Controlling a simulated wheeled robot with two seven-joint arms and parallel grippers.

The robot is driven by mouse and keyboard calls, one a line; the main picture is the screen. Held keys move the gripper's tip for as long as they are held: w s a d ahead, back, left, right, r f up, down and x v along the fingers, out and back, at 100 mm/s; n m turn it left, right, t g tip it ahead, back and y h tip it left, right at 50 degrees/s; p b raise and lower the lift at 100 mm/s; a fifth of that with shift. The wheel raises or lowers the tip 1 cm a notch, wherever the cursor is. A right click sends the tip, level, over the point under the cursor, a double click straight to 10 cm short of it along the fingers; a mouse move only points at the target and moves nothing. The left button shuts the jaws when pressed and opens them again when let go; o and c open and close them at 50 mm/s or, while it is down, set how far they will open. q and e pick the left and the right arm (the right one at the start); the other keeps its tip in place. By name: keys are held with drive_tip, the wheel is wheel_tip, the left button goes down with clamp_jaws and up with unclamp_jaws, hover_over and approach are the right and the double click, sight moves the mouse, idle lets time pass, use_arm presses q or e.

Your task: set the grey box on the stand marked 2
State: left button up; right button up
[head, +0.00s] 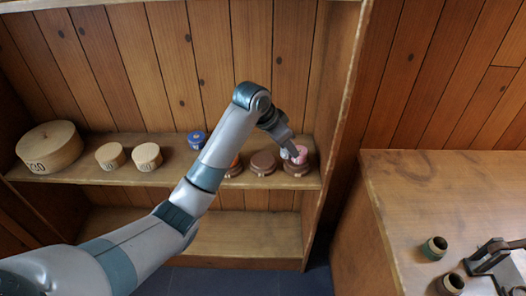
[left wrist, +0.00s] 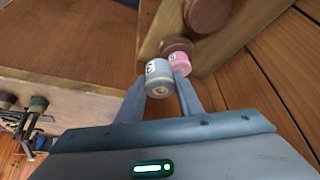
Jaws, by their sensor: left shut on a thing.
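My left gripper (head: 290,149) is at the right end of the shelf, shut on the grey box (left wrist: 158,82). The box is a small grey cylinder with a white label, held between the fingers in the left wrist view. A pink box (head: 301,152) is close beside it, at the right-hand brown stand (head: 297,168); it also shows in the left wrist view (left wrist: 180,63). Two more round brown stands, a middle one (head: 263,163) and a left one (head: 233,169), are in line. I cannot read the stands' marks. My right gripper is not in view.
A blue box (head: 196,140) and pale round wooden boxes (head: 50,147) stand further left on the shelf (head: 90,172). The shelf's side wall (head: 335,100) is close right of the gripper. A bench (head: 420,190) at right holds spools (head: 434,248) and a dark metal object (head: 492,255).

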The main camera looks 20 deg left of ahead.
use_arm(q)
drive_tip(key=shift+w, duration=0.1)
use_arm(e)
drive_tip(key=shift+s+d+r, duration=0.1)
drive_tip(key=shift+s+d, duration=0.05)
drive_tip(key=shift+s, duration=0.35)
